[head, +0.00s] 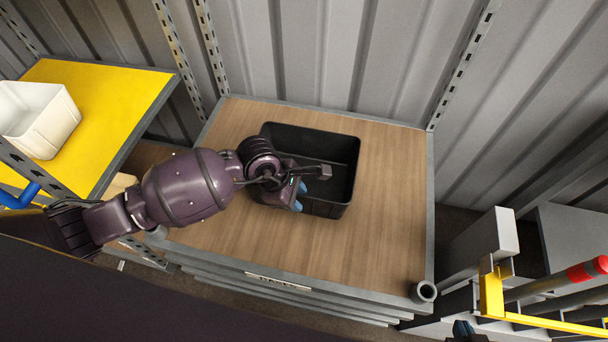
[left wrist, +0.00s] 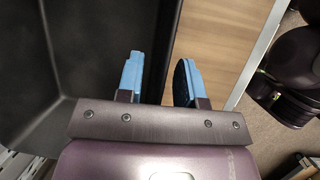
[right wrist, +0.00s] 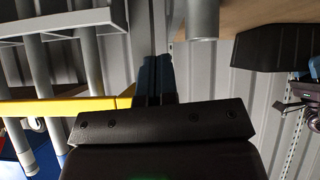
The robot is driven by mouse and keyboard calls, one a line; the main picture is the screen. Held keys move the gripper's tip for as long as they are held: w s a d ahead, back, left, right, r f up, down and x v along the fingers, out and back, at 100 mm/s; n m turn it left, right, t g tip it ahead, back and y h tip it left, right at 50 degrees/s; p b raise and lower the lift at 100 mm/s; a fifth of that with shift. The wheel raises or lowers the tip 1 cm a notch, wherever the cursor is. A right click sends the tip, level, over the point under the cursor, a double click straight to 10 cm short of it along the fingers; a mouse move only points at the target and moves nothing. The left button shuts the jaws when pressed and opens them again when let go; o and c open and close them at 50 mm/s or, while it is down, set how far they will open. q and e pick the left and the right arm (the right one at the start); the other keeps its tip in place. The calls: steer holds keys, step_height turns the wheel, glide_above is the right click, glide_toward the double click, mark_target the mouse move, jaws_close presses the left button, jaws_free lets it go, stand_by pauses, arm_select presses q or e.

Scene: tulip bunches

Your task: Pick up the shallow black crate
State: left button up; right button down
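The shallow black crate (head: 335,148) sits upright and empty on the wooden bench top in the head view. My left gripper (head: 305,190) is over its near left part, and my forearm hides that corner. In the left wrist view, the gripper's blue fingers (left wrist: 160,80) are apart, with the crate's wall (left wrist: 168,35) between them. One finger is over the crate's inside and the other over the wood outside. My right gripper (right wrist: 155,80) has its fingers together with nothing in them, away from the crate. A dark side of the crate (right wrist: 278,48) shows in the right wrist view.
The wooden bench top (head: 390,230) is clear around the crate. A yellow shelf (head: 110,95) with a white bin (head: 38,118) stands at left. A yellow bar (head: 545,323) and grey pipes are at lower right, close to my right gripper. A corrugated wall is behind.

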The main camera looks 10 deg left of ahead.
arm_select(q)
jaws_close()
steer(key=shift+r, duration=0.1)
stand_by(1.2)
